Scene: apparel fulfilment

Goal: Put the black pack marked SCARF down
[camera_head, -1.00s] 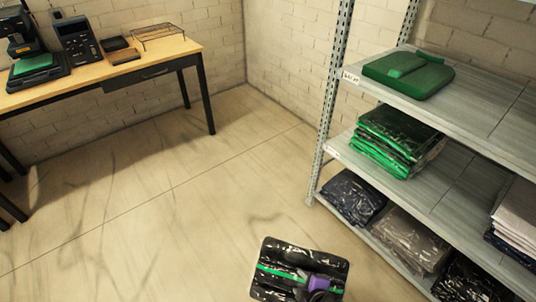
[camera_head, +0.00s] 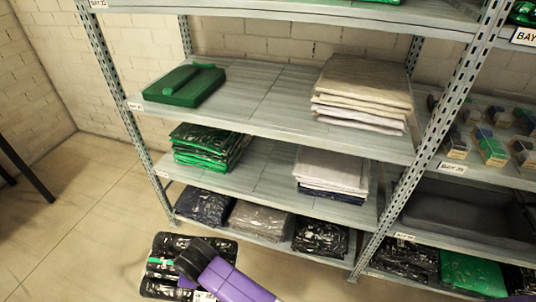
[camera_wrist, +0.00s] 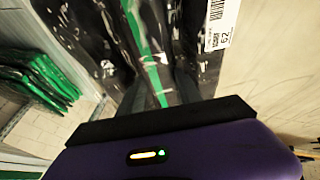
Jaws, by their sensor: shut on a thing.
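The black pack (camera_head: 165,262) is a glossy bundle with a green stripe and a white label, low in the head view in front of the shelf. My purple gripper (camera_head: 190,268) is shut on it and holds it above the floor. In the wrist view the black pack (camera_wrist: 90,25) fills the top, with its green stripe (camera_wrist: 145,40) and a barcode label (camera_wrist: 221,22). The word SCARF cannot be read. The fingertips are largely hidden against the pack.
A metal shelf unit (camera_head: 290,120) stands ahead. Upper and middle boards have bare room. Floor (camera_head: 80,215) is clear at left.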

